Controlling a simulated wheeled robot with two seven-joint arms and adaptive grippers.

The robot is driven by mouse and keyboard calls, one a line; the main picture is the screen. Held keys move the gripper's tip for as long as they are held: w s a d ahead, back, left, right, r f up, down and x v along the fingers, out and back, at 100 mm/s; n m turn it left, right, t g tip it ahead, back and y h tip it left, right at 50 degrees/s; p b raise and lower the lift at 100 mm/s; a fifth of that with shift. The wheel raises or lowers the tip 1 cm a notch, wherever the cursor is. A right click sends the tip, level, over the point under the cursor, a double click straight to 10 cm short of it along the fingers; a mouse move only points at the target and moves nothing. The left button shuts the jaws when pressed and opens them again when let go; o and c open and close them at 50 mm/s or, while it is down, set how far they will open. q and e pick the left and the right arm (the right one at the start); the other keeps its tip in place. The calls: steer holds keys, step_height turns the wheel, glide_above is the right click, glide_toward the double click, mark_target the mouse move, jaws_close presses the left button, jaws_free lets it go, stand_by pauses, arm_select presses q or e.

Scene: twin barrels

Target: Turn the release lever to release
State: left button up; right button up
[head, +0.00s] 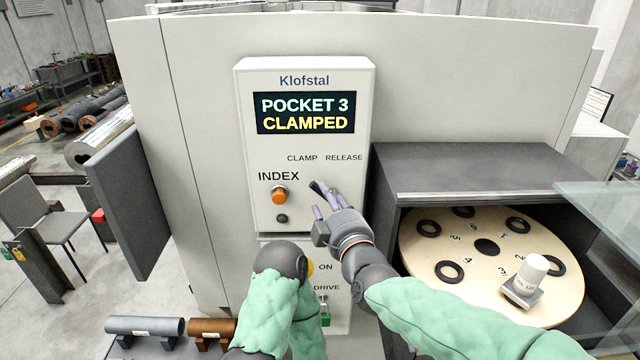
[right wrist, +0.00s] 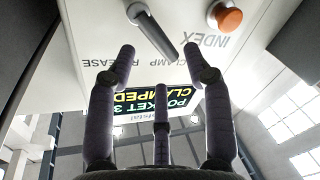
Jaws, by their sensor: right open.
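The release lever (head: 317,187) is a dark grey bar on the white control panel (head: 245,150), below the CLAMP and RELEASE labels. In the right wrist view, which is upside down, the lever (right wrist: 155,35) slants from its pivot toward the CLAMP side. My right gripper (head: 323,203) is open in front of the panel; its fingers partly cover the lever in the head view. In the right wrist view my right gripper (right wrist: 157,58) has fingertips on both sides of the lever's free end; contact cannot be told. My left gripper is not in view.
The display (head: 305,113) reads POCKET 3 CLAMPED. An orange INDEX button (head: 279,195) sits left of the lever. A numbered turntable (head: 420,238) with black rings and a white-topped part (head: 535,270) stands right, under a grey cover (head: 480,168). My left arm is low, before the lower panel.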

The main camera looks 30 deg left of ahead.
steer(key=shift+p+x, duration=1.35)
steer(key=shift+x, duration=1.6)
jaws_close()
